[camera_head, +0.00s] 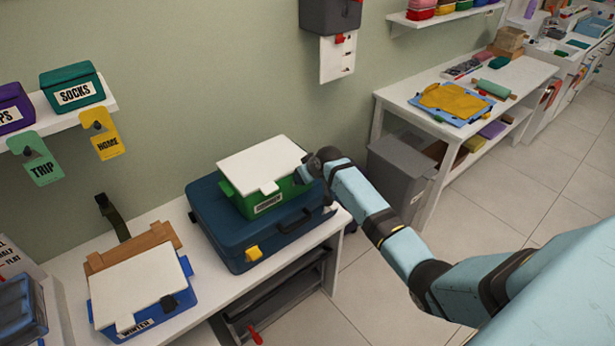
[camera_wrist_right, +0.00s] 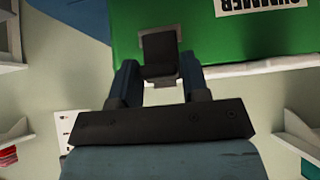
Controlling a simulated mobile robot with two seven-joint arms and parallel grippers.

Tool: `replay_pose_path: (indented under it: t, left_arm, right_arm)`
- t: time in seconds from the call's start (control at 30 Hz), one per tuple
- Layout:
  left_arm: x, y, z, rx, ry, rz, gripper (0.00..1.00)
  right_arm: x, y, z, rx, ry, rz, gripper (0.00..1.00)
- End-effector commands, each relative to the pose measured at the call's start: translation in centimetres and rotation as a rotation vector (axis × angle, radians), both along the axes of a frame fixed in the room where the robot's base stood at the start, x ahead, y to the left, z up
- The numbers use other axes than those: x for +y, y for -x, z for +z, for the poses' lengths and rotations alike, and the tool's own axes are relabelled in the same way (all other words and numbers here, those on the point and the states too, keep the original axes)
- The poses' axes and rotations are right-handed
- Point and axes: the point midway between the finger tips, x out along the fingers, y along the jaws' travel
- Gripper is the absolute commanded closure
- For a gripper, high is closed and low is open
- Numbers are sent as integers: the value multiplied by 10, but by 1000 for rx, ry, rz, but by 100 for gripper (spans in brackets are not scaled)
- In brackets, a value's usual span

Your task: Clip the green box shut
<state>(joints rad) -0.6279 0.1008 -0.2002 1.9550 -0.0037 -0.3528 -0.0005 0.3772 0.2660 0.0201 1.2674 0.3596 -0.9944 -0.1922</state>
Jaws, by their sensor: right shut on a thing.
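The green box (camera_head: 262,201) stands on the dark blue suitcase (camera_head: 225,238), with its white lid (camera_head: 262,165) lying on top. A dark clip (camera_wrist_right: 159,45) lies against the box's green wall in the right wrist view, near the lid's pale edge (camera_wrist_right: 265,66). My right gripper (camera_wrist_right: 162,82) is shut on the clip's lower end in that view. In the head view my right gripper (camera_head: 307,170) is at the right end of the box, and the arm partly hides the contact. My left gripper is not in view.
A blue box (camera_head: 143,292) with a white lid stands on the white bench (camera_head: 190,318) to the left. A grey bin (camera_head: 397,172) stands on the floor behind my right arm. The wall shelf (camera_head: 62,120) holds labelled boxes. Open floor lies at the right.

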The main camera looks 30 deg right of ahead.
Motion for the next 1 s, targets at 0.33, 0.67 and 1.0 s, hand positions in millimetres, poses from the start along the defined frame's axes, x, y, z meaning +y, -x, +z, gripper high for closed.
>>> replay_pose_path:
  t: [0.33,0.67,1.0]
  left_arm:
    - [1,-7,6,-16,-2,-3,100]
    - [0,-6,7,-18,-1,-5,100]
    - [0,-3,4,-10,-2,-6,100]
  right_arm:
    - [0,-4,3,76,5,0,82]
    - [0,-4,2,80,4,1,82]
    - [1,-4,2,79,4,1,38]
